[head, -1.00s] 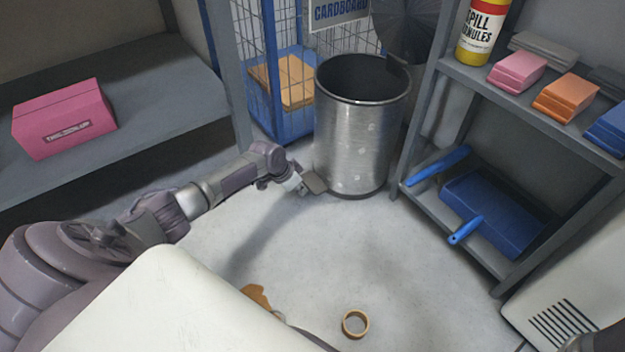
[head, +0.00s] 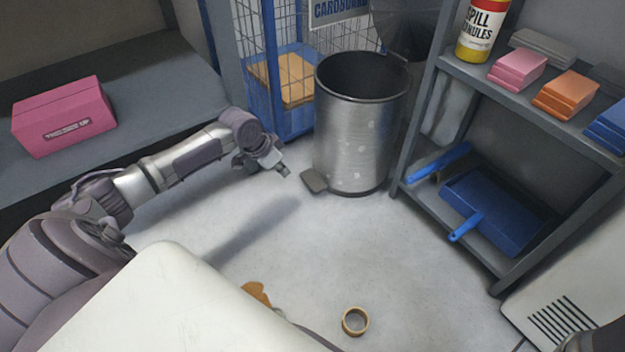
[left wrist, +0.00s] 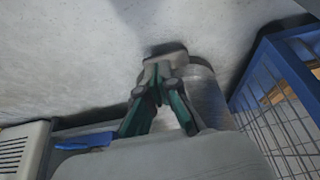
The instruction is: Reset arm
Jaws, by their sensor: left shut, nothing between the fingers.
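My left gripper (head: 285,171) is shut and empty. It is in the air to the left of the metal pedal bin (head: 352,140), apart from it. The bin's grey foot pedal (head: 313,181) sticks out at its lower left, just right of my fingertips. The bin's mouth is open and dark inside, with the dark lid (head: 405,28) raised behind it. In the left wrist view my left gripper (left wrist: 165,62) has its fingertips together, pointing toward the pedal and the bin's base. My right gripper is not in view.
A blue mesh cage (head: 287,125) with cardboard stands behind the bin. A shelf rack (head: 470,78) with a blue dustpan (head: 495,215) is right. A pink box (head: 63,117) sits on the left shelf (head: 160,85). A tape roll (head: 355,321) and a brown scrap (head: 256,292) lie on the floor.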

